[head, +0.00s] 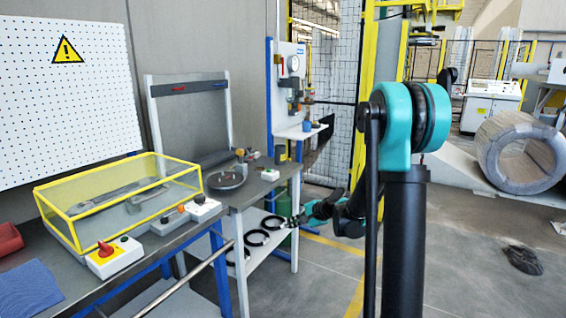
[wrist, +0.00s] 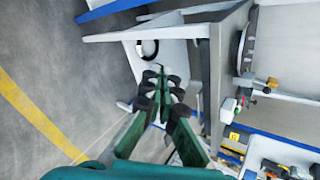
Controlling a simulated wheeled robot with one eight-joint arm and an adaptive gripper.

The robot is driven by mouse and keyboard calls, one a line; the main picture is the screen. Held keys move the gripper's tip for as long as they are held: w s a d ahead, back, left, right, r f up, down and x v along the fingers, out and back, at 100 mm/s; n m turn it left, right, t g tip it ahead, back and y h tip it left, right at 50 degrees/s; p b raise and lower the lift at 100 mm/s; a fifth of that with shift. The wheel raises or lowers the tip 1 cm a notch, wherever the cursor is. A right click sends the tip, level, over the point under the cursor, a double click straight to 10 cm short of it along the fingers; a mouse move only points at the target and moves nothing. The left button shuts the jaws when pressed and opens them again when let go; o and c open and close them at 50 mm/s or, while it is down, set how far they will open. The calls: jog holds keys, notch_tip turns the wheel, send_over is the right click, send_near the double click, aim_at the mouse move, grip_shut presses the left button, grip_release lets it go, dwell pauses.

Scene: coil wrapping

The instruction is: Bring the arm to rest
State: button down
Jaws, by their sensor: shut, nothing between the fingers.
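My gripper (head: 292,221) shows small in the head view, at the end of my teal and black arm, beside the right edge of the small workbench. In the wrist view my gripper (wrist: 165,90) has its dark green fingers together, shut and empty. The fingers point toward the bench's lower shelf. Black rings (head: 257,238) lie on that lower shelf in the head view. One black ring (wrist: 148,49) shows past the fingertips in the wrist view. I cannot tell the exact gap between the fingers and the shelf edge.
The small workbench (head: 238,197) and its lower shelf (head: 262,258) stand left of my gripper. A yellow-framed clear box (head: 120,200) sits on the left bench. A large coil (head: 520,153) lies at the right, with a dark item (head: 523,260) on the floor. Floor between is open.

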jog(key=s+d+f+n+h, duration=0.1)
jog(key=s+d+n+h, duration=0.2)
jog(key=s, duration=0.7)
jog(key=s+d+f+n+g+h, duration=0.1)
jog(key=s+d+f+n+h, duration=0.1)
jog(key=s+d+n, duration=0.2)
jog(key=s+d+f+n+h, duration=0.1)
jog(key=s+d+n+h, duration=0.2)
jog(key=s+d, duration=0.6)
jog(key=s+n, duration=0.1)
jog(key=s, duration=0.6)
jog(key=shift+s+f+n+g+h, duration=0.25)
jog(key=shift+f+n+g+h, duration=0.05)
jog(key=shift+g, duration=0.1)
